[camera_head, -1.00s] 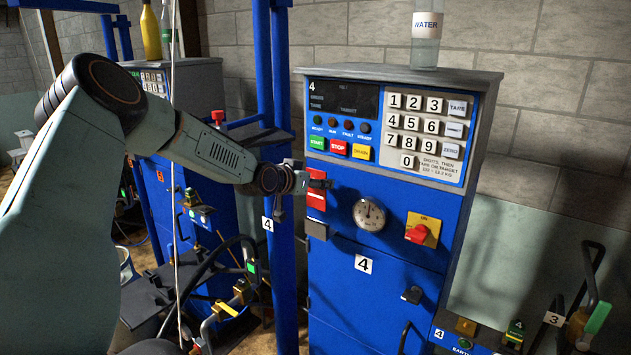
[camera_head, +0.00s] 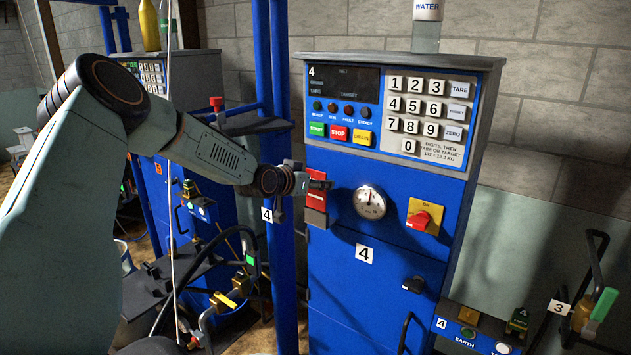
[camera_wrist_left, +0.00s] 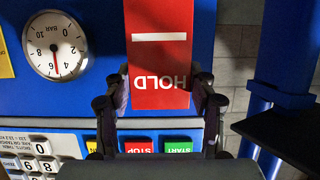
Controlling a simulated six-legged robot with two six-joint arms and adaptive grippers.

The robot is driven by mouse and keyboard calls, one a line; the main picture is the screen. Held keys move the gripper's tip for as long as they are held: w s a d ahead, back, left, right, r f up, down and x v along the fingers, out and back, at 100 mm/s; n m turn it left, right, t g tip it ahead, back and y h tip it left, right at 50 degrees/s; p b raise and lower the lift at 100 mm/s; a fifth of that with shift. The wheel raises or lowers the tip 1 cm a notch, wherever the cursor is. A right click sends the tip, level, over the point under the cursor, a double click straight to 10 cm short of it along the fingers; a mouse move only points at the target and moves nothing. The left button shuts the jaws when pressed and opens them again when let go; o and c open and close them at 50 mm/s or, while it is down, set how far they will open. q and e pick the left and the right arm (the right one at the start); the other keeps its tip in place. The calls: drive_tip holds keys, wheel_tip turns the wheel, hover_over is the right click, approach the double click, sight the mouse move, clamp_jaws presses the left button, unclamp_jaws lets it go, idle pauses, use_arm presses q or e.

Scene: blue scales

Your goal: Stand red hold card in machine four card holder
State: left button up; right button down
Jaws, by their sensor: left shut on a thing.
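The red hold card (camera_head: 315,198) is upright at the left edge of machine four's blue front. It also shows in the left wrist view (camera_wrist_left: 160,60), upside down with a white bar and the word HOLD. My left gripper (camera_head: 308,183) is shut on the card, with a finger at each side of it. The grey card holder (camera_head: 315,218) is directly below the card, and the card's lower edge meets its top in the head view. I cannot tell how deep the card sits in it. My right gripper is not in view.
Machine four (camera_head: 375,285) has a round gauge (camera_head: 369,203), a keypad and a red rotary switch (camera_head: 420,220) right of the card. A blue post (camera_head: 281,100) stands close behind my left wrist.

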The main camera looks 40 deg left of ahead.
sight(315, 197)
use_arm(q)
drive_tip(key=shift+f+b, duration=1)
drive_tip(key=shift+f, duration=0.35)
drive_tip(key=shift+f+b, duration=0.7)
drive_tip(key=shift+f, duration=0.2)
drive_tip(key=o, duration=1.1)
drive_tip(key=shift+c, duration=0.2)
drive_tip(key=shift+r, duration=5)
